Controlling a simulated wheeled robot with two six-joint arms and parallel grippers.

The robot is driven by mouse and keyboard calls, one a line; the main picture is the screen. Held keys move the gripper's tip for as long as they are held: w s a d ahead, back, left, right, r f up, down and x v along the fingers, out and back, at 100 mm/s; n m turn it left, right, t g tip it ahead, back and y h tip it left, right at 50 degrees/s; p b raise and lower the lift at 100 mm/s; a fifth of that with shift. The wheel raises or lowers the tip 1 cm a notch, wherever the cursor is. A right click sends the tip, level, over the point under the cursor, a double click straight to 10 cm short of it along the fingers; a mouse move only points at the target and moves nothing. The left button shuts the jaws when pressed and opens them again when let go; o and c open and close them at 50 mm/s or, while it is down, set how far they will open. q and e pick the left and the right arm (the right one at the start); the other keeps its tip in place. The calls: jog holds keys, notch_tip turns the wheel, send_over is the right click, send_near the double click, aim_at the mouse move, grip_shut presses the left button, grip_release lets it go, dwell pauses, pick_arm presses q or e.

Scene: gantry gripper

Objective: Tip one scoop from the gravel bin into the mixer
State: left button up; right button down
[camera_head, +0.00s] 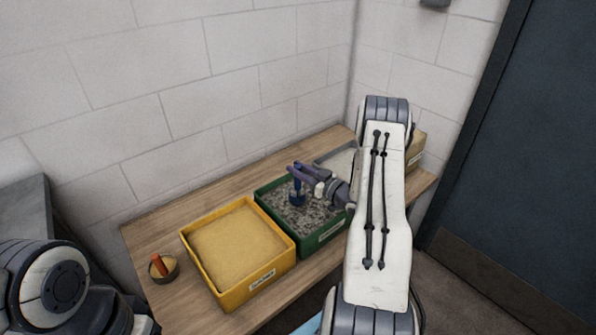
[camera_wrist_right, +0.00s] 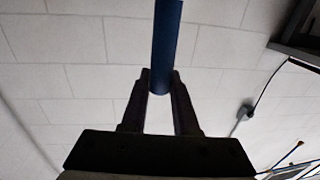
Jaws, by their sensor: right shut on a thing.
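The gravel bin (camera_head: 263,212) is a green box of grey gravel on the wooden table, in the middle of the head view. My right gripper (camera_head: 299,170) is over it, shut on the upright handle of a dark blue scoop (camera_head: 297,188). The scoop's lower end is at or just above the gravel; I cannot tell whether it touches or holds any. In the right wrist view the blue handle (camera_wrist_right: 166,45) stands between the two fingers. I cannot make out a mixer. My left gripper is out of view; only part of that arm shows.
A yellow bin of sand (camera_head: 288,258) stands left of the green bin. A bin of pale material (camera_head: 335,160) is behind, partly hidden by my right arm. A small pot (camera_head: 174,273) with an orange handle stands at the table's left. A wall closes off the back.

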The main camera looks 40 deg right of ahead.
notch_tip(320, 180, up, 2)
jog(key=shift+p, duration=0.55)
jog(key=shift+w+d+r+p, duration=0.1)
jog(key=shift+d+r+p, duration=0.4)
jog(key=shift+d+r, duration=0.55)
jog(key=shift+w+d+r+p, duration=0.1)
jog(key=shift+d+r+p, duration=0.5)
jog(key=shift+r, duration=0.65)
jog(key=shift+s+d, duration=0.1)
jog(key=shift+s, duration=0.05)
